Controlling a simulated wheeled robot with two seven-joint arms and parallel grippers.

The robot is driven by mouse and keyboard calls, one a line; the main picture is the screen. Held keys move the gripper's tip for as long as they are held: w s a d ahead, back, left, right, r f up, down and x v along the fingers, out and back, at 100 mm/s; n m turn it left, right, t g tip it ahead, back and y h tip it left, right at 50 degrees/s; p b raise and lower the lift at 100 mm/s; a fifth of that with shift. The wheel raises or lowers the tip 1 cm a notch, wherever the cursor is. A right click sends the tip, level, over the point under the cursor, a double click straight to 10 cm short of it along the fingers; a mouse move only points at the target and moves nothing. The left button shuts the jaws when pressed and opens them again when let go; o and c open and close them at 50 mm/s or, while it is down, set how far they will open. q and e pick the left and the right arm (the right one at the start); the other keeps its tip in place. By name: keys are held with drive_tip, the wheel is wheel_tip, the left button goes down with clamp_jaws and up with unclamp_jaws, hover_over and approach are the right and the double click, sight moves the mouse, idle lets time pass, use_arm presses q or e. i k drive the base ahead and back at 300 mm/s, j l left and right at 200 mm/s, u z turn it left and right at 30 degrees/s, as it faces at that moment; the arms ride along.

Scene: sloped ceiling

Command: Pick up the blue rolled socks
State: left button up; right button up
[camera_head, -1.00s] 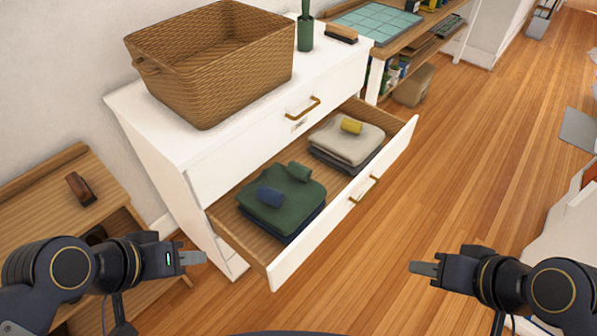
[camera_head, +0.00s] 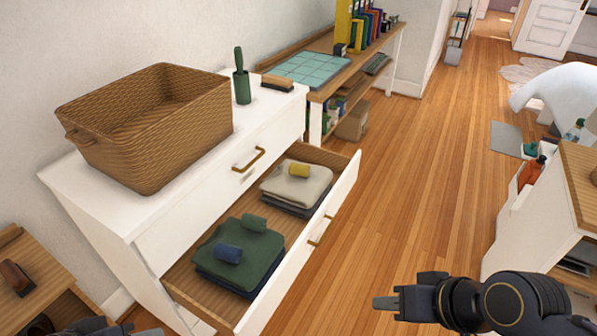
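The blue rolled socks (camera_head: 228,253) lie on a stack of folded dark green clothes (camera_head: 250,262) in the near part of the open drawer (camera_head: 192,290). A green roll (camera_head: 252,223) lies just behind them on the same stack. My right gripper (camera_head: 386,303) is to the right of the drawer, over the floor and well apart from the socks. Its fingers are seen side-on, so the gap between them does not show. My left gripper (camera_head: 150,331) is at the bottom edge, left of and below the drawer, mostly cut off.
A yellow roll (camera_head: 299,170) rests on folded beige clothes (camera_head: 290,188) farther back in the drawer. A wicker basket (camera_head: 150,130) stands on the white dresser (camera_head: 62,180). A white cabinet (camera_head: 520,225) is at the right. The wood floor (camera_head: 420,180) between is clear.

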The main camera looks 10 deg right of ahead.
sight(229, 252)
drive_tip(key=i, duration=0.3)
drive_tip(key=u, duration=0.5)
drive_tip(key=i+l+u, duration=0.1)
drive_tip(key=u, duration=0.35)
drive_tip(key=l+u, duration=0.1)
drive_tip(key=u, duration=0.4)
drive_tip(key=i+l+u, duration=0.1)
drive_tip(key=u, duration=0.4)
